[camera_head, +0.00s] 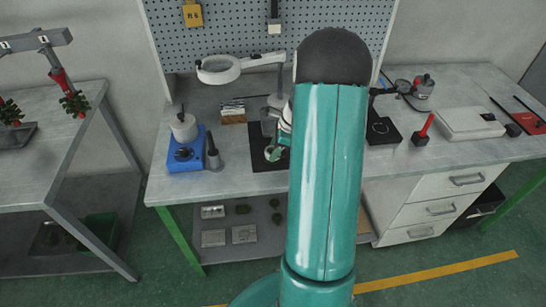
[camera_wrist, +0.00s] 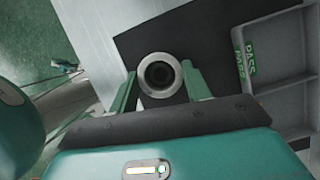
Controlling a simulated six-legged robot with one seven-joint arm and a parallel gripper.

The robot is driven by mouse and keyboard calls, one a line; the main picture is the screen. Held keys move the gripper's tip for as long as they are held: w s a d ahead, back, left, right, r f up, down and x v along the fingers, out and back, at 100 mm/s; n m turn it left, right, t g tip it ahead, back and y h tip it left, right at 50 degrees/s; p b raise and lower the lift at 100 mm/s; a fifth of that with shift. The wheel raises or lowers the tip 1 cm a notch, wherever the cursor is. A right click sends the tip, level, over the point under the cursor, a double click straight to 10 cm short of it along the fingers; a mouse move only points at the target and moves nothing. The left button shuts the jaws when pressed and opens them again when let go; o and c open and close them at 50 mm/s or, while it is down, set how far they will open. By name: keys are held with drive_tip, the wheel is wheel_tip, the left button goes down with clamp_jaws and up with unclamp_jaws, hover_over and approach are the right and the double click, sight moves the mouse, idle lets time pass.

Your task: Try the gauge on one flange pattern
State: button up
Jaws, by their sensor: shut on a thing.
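My gripper (camera_wrist: 160,82) is shut on a round grey metal piece with a dark hollow centre, seemingly the gauge (camera_wrist: 147,62). The piece sits between the two green fingers, with its round end facing the wrist camera, over a black mat (camera_wrist: 190,30). In the head view my gripper (camera_head: 279,150) is above the middle of the bench, partly hidden by my arm. I cannot make out a flange pattern under the held piece. Small dark green pieces (camera_head: 277,204) lie on the lower shelf; I cannot tell whether they are flange patterns.
A grey tray marked PASS (camera_wrist: 281,108) lies right of the gripper in the wrist view. On the bench (camera_head: 240,183) stand a blue heater with a pot (camera_head: 186,152), a magnifier lamp (camera_head: 218,70) and a red-handled tool (camera_head: 425,127). My arm hides the bench's middle.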

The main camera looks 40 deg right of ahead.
drive_tip(key=shift+r, duration=0.1)
drive_tip(key=shift+r, duration=2.6)
